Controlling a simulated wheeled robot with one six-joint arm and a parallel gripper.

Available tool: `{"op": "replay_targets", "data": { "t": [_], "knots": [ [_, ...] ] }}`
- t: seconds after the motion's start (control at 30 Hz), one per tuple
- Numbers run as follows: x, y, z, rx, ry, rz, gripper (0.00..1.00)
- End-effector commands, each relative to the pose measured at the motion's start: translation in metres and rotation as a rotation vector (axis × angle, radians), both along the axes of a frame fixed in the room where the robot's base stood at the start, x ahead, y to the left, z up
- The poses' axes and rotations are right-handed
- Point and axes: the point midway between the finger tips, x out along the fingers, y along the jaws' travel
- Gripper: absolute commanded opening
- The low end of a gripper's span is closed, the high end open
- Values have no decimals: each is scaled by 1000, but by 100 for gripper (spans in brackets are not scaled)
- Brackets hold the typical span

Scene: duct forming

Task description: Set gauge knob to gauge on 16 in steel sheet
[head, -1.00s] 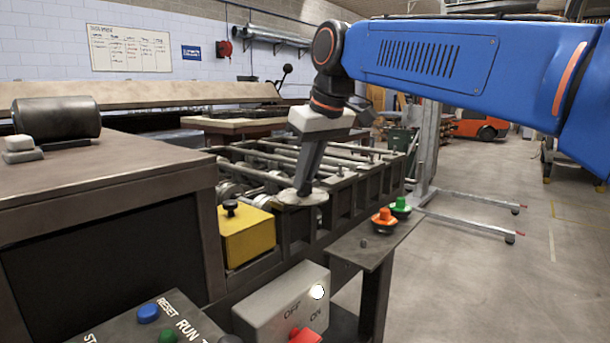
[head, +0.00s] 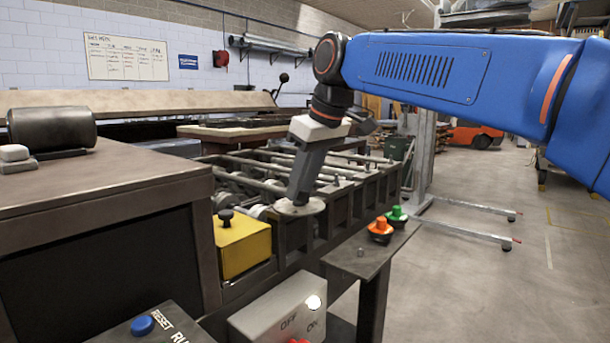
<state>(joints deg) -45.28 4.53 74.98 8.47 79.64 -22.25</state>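A pale round disc (head: 313,207), which looks like a dial, sits on top of the dark steel roller frame. My gripper (head: 297,200) points down at it, slightly tilted, with its tips at or just above the disc's middle. The gripper hides the disc's centre, so I cannot see a knob there or any gauge marks. I see the gripper side-on and cannot tell whether its fingers are open or closed on something. A yellow box (head: 243,248) with a small black knob on top stands left of the disc. No separate steel sheet can be made out.
A grey OFF/ON switch box (head: 270,318) with a lit white lamp is at the front. Orange (head: 380,226) and green (head: 397,213) buttons stand on a post plate to the right. A dark cabinet (head: 110,190) fills the left.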

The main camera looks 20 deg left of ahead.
Motion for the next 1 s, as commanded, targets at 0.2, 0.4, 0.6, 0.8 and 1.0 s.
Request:
{"op": "replay_targets", "data": {
  "t": [0.2,0.4,0.6,0.8,1.0],
  "knots": [
    [-2,-7,19,1,-2,0,27],
    [-8,-20,55,3,-3,-1,27],
    [-14,-34,91,1,-2,0,27],
    [-19,-48,126,2,-1,-1,27],
    [-23,-57,150,1,0,-1,27]
  ]
}}
